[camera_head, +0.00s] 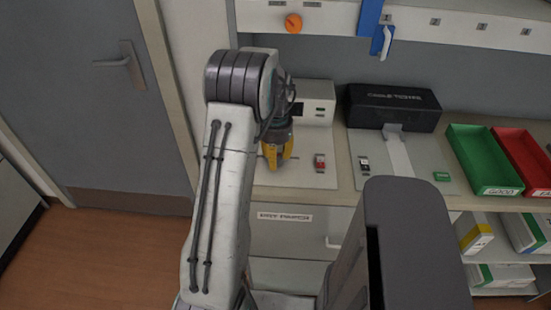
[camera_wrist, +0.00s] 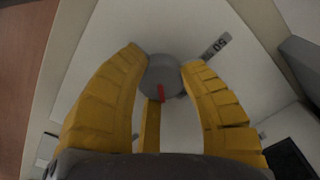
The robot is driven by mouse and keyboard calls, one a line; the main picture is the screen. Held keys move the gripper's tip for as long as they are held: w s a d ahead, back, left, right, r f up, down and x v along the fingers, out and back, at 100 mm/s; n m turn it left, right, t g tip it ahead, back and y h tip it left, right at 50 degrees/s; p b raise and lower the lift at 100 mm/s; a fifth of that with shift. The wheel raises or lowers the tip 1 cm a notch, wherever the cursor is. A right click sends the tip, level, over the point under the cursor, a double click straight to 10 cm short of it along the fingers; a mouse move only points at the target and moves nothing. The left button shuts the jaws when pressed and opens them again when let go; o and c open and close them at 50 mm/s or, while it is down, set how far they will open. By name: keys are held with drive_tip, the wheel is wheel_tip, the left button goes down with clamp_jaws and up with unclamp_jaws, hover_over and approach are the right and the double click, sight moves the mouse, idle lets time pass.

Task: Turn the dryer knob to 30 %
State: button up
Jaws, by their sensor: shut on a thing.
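In the wrist view, a round grey knob (camera_wrist: 165,72) with a red pointer mark stands on a pale panel (camera_wrist: 110,30). The red mark points toward the bottom of the picture. My gripper (camera_wrist: 164,80) has its yellow fingers closed around the knob, touching its sides. A grey label that seems to read 50 (camera_wrist: 216,46) lies to the upper right of the knob; other scale marks are hidden or unreadable. In the head view, my gripper (camera_head: 278,157) points down at the pale plate (camera_head: 300,181) on the bench, and the knob is hidden behind the fingers.
A white box (camera_head: 316,96) stands behind the gripper, with a small red part (camera_head: 319,161) to its right. A black case (camera_head: 392,106), a green tray (camera_head: 484,158) and a red tray (camera_head: 524,155) are further right. An orange round thing (camera_head: 293,23) is on the shelf edge above.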

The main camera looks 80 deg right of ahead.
drive_tip(key=shift+a+f+m, duration=0.15)
drive_tip(key=shift+m, duration=1.45)
drive_tip(key=o, duration=1.2)
wheel_tip(320, 180, up, 12)
drive_tip(key=shift+r, duration=0.1)
